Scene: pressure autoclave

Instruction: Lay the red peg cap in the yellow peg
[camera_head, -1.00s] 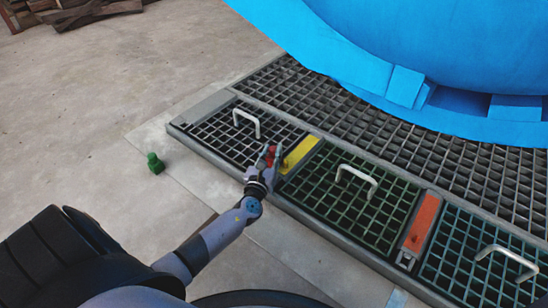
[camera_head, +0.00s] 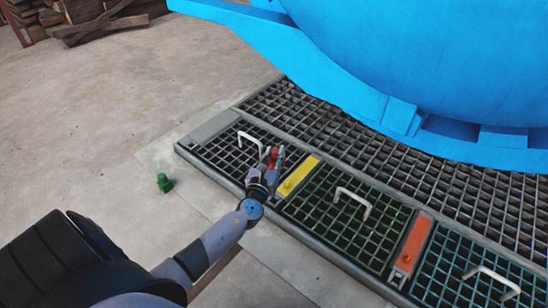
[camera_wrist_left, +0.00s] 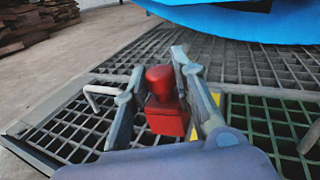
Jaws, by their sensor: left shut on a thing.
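My left gripper (camera_head: 270,163) is shut on the red peg cap (camera_head: 273,157) and holds it over the dark grate, just left of the yellow peg's bar. In the left wrist view the red peg cap (camera_wrist_left: 166,100) sits between the two fingers, upright, with a round knob above a square block. The yellow bar (camera_head: 300,174) lies between the dark grate and the green grate; a small yellow peg shows at its near end. In the left wrist view the yellow bar (camera_wrist_left: 215,97) is mostly hidden behind the right finger. My right gripper is not in view.
A green cap (camera_head: 164,183) lies on the concrete at the left. An orange-red bar (camera_head: 411,241) lies between the green and teal grates. White handles stand up from the grates, one (camera_head: 250,138) close behind the gripper. The blue vessel (camera_head: 400,60) overhangs the back.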

